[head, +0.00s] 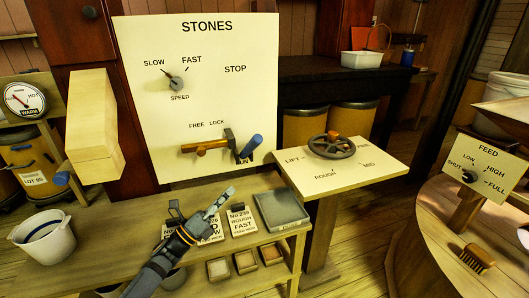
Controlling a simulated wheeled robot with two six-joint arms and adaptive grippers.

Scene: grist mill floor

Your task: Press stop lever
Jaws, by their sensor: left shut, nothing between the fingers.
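A cream STONES panel (212,110) stands upright at the back of the bench. At its lower right is a lever with a blue handle (250,147), swung down over a partly covered label that seems to read RUN. The word STOP is printed well above it. My left gripper (228,193) is shut and empty, in front of and below the blue lever, apart from it as far as I can tell. It is over the bench and hides part of the cards there. My right gripper is not in view.
A wooden-handled FREE/LOCK lever (207,146) sits left of the blue lever, below a SPEED knob (176,83). A handwheel (331,146) is on the board at right. Cards and a grey slate (281,209) lie on the bench. A white bucket (45,238) stands at left.

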